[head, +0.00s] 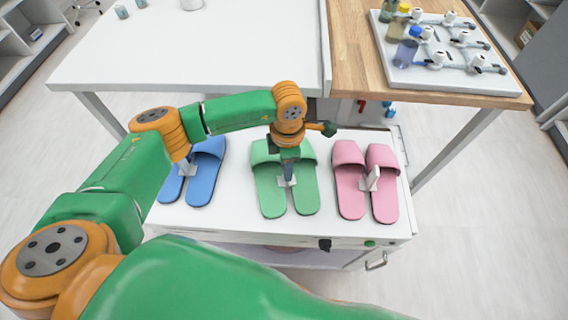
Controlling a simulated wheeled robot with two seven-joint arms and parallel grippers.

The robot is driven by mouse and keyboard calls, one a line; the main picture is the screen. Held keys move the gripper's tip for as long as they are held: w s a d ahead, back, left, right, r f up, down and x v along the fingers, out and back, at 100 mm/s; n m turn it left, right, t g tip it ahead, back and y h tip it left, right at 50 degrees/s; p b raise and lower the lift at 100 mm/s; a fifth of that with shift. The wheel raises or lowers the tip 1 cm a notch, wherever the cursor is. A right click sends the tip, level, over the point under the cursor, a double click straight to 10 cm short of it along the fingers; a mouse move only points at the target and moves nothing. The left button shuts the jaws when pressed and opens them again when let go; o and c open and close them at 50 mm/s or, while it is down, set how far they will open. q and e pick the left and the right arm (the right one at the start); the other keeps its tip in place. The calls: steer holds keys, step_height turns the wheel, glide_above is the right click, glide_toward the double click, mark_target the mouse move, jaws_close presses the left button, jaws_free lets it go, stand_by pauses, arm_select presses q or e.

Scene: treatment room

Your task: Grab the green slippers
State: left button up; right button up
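The green slippers (268,191) lie side by side on a white cart top, in the middle between a blue pair and a pink pair. A small white piece (283,182) shows between the two green slippers. My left gripper (288,174) points down over the gap between them, its fingers at that white piece. The fingers are seen nearly edge-on, so I cannot tell whether they are open, or whether they touch the piece. The gripper and wrist hide part of the green straps. My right gripper is not in view.
Blue slippers (202,176) lie left, partly behind my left arm; pink slippers (381,203) lie right. Both have white pieces between them. The cart (230,229) stands before a white table (200,55) and a wooden table (360,85) with a bottle rack (450,78).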

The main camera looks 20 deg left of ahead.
arm_select(q)
jaws_close()
stand_by(1.1)
